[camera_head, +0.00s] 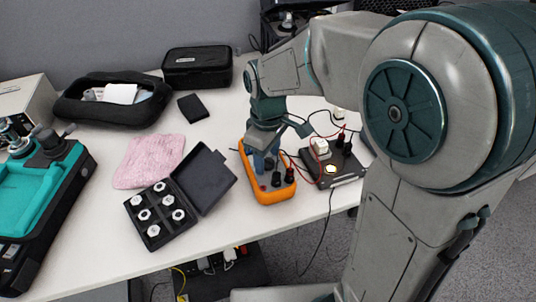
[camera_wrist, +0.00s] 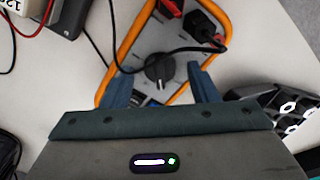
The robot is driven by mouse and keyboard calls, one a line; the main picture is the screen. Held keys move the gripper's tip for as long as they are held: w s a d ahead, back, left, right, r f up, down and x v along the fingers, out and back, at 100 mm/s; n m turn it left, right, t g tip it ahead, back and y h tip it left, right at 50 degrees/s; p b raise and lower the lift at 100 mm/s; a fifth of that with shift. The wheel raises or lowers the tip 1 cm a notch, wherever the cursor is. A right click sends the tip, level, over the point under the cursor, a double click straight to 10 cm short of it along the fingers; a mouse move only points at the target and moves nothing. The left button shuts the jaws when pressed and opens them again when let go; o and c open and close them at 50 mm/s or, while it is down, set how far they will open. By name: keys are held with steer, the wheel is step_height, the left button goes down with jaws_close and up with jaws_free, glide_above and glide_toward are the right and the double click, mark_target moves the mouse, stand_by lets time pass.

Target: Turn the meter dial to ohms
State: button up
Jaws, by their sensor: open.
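The orange-edged meter (camera_head: 266,190) lies on the white table, below my arm's end in the head view. In the wrist view its orange rim (camera_wrist: 133,33) frames a grey face. The black round dial (camera_wrist: 159,70) with a pale pointer mark sits on that face. My gripper (camera_wrist: 162,80) is open, with a blue finger on each side of the dial, apart from it. In the head view my gripper (camera_head: 266,158) is over the meter's upper part and hides the dial. The markings around the dial are too small to read.
Red and black leads with plugs (camera_wrist: 203,35) run from the meter to a dark box (camera_head: 333,180) at its right. A pink cloth (camera_head: 150,160) and a small black block (camera_head: 193,107) lie farther left.

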steer(key=c, duration=1)
steer(key=shift+m, duration=0.3)
steer(key=m+p, duration=0.1)
steer(key=m, duration=0.1)
steer(key=shift+r+m+p, duration=0.1)
steer(key=shift+m+p, duration=0.2)
steer(key=shift+m, duration=0.1)
steer(key=shift+m+p, duration=0.7)
steer(key=shift+m, duration=1.5)
